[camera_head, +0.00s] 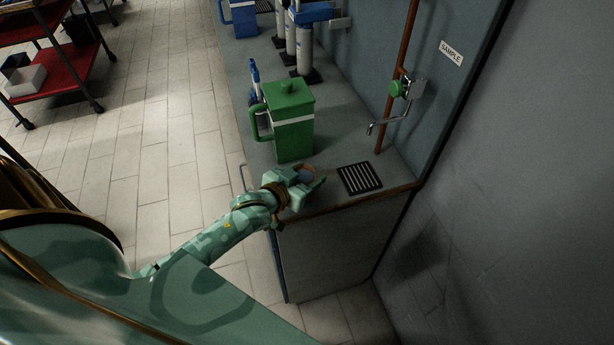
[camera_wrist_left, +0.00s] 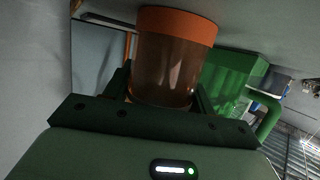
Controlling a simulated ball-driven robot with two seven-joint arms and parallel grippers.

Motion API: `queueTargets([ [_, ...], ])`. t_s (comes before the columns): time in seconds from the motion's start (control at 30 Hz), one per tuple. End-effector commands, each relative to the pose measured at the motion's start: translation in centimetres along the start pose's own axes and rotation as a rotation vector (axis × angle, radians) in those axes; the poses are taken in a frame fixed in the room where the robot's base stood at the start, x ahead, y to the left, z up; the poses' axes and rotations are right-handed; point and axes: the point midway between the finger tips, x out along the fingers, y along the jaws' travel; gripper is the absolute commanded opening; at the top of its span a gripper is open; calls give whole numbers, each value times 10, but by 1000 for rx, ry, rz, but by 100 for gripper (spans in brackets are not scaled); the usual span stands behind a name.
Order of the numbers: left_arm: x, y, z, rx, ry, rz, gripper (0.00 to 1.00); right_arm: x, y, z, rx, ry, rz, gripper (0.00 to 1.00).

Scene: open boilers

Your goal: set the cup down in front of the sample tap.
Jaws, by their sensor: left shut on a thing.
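My left gripper (camera_head: 306,184) is shut on the cup (camera_head: 306,172), close to the front end of the counter. In the left wrist view the cup (camera_wrist_left: 170,62) is see-through brownish with an orange band, and it sits between the dark fingers. The sample tap (camera_head: 381,126) is a bent metal spout with a green knob on the back wall, under a white SAMPLE label (camera_head: 451,53). A black slotted drain grate (camera_head: 359,178) lies on the counter below the tap, to the right of my left gripper. Whether the cup touches the counter is hidden. My right gripper is not in view.
A green lidded jug (camera_head: 290,120) stands on the counter (camera_head: 336,148) just behind my left gripper. A blue-and-white pen-like bottle (camera_head: 255,78), grey cylinders (camera_head: 305,48) and a blue jug (camera_head: 240,16) stand farther back. A red cart (camera_head: 62,80) is at the far left.

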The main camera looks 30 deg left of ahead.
Motion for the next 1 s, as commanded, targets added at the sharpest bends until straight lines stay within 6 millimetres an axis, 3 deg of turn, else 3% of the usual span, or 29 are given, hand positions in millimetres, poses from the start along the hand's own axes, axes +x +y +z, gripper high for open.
queueTargets([
  [0.27, 0, 0, 0, 0, 2, 0, 33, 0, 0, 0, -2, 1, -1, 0],
  [0.3, 0, 0, 1, 1, 1, -1, 58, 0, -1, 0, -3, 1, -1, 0],
  [0.37, 0, 0, 1, 1, 1, 0, 75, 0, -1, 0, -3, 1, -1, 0],
  [0.4, 0, 0, 0, 1, 1, 0, 77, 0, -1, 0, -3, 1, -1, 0],
  [0.73, -4, 0, -2, 1, 2, 0, 77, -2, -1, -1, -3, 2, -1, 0],
  [0.87, -26, 0, -2, 0, -1, 0, 77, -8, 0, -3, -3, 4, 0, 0],
  [1.0, -60, 0, -3, 0, 0, 0, 77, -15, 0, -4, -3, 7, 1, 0],
])
